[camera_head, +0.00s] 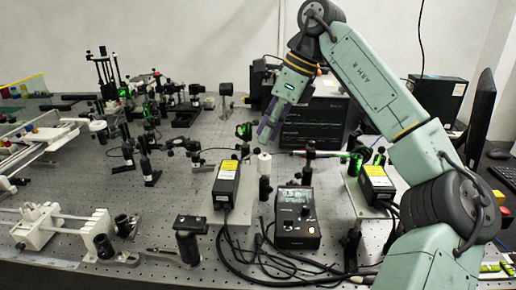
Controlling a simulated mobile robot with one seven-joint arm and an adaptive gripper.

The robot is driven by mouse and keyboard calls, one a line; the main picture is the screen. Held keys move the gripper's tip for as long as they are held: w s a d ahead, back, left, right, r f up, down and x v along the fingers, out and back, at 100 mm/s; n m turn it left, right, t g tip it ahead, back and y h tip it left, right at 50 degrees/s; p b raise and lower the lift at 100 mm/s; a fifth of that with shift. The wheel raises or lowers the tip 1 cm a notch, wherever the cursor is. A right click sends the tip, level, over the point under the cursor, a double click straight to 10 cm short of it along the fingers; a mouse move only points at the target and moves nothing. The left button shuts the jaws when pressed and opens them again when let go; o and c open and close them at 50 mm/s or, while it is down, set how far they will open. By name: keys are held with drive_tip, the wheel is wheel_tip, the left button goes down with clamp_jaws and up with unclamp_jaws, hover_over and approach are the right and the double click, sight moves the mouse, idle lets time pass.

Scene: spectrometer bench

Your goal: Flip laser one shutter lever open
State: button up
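My arm comes in from the right, and my gripper (267,132) hangs over the middle of the bench with its purple-grey fingers pointing down. Its fingers look close together, but their gap is too small to make out. Two black boxes with yellow labels, which look like lasers, stand on the bench: a left box (226,184) and a right box (377,183). I cannot tell which is laser one. No shutter lever can be made out on either. My gripper is above and behind the left box, apart from it.
A black controller with a small display (297,218) stands between the boxes, with cables looping in front. Posts and optic mounts crowd the perforated bench (150,225). A dark instrument (312,122) stands behind my gripper. A monitor (480,118) is at the right.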

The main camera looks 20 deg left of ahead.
sight(257, 151)
drive_tip(key=p+x, duration=0.1)
drive_tip(key=x, duration=0.5)
drive_tip(key=shift+c, duration=0.2)
clamp_jaws()
